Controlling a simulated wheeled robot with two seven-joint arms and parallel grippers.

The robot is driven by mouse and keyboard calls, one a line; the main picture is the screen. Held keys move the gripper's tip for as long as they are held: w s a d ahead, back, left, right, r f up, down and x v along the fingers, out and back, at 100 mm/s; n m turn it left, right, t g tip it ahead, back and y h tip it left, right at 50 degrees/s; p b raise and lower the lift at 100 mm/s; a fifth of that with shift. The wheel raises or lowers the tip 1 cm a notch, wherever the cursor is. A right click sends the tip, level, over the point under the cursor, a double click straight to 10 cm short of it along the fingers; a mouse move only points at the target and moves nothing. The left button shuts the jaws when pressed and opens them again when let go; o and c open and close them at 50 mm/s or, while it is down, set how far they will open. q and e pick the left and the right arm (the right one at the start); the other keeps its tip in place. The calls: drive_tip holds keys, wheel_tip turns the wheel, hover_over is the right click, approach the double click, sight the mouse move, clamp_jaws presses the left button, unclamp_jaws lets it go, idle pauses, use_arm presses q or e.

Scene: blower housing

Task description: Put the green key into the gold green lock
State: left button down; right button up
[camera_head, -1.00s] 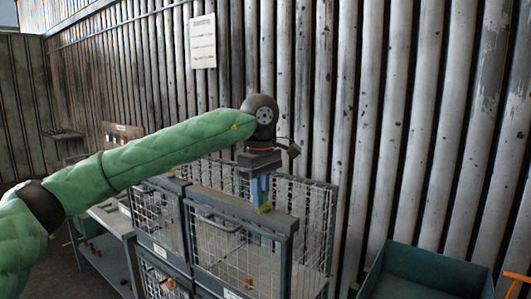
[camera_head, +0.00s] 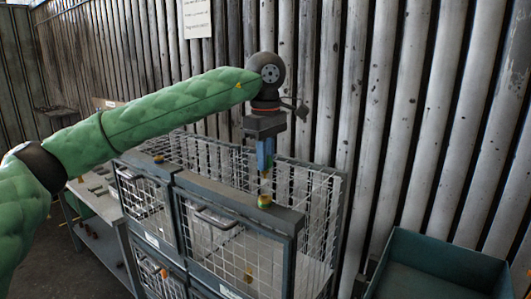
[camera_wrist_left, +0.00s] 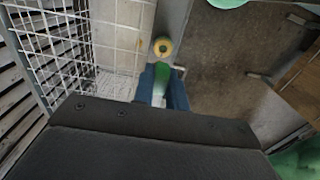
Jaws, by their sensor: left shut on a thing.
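My left gripper (camera_head: 265,168) is above the front top edge of the wire cage cabinet, its blue fingers pointing down. It is shut on the green key (camera_wrist_left: 158,82), which shows between the blue fingers in the left wrist view. The key is mostly hidden by the fingers in the head view. The gold and green lock (camera_head: 264,201) sits on the cabinet's top front rail, just below the fingers. In the left wrist view the lock (camera_wrist_left: 163,48) shows as a round gold top just beyond the fingertips. I cannot tell whether the key touches it. My right gripper is not in view.
The wire cage cabinet (camera_head: 285,217) has mesh doors with handles and a raised mesh back. A grey workbench (camera_head: 95,187) with small parts stands to its left. A teal bin (camera_head: 440,262) is at the lower right. A corrugated metal wall stands behind.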

sight(265, 177)
use_arm(q)
drive_tip(key=shift+s+f, duration=0.25)
drive_tip(key=shift+s, duration=0.1)
drive_tip(key=shift+f, duration=0.4)
drive_tip(key=shift+w+f, duration=0.2)
drive_tip(key=shift+f, duration=0.3)
drive_tip(key=shift+s+f+b, duration=0.2)
drive_tip(key=shift+f+b, duration=0.15)
drive_tip(key=shift+f, duration=0.3)
drive_tip(key=shift+w+f, duration=0.1)
drive_tip(key=shift+f, duration=0.85)
drive_tip(key=shift+f+b, duration=0.25)
drive_tip(key=shift+b, duration=0.25)
drive_tip(key=shift+f, duration=0.1)
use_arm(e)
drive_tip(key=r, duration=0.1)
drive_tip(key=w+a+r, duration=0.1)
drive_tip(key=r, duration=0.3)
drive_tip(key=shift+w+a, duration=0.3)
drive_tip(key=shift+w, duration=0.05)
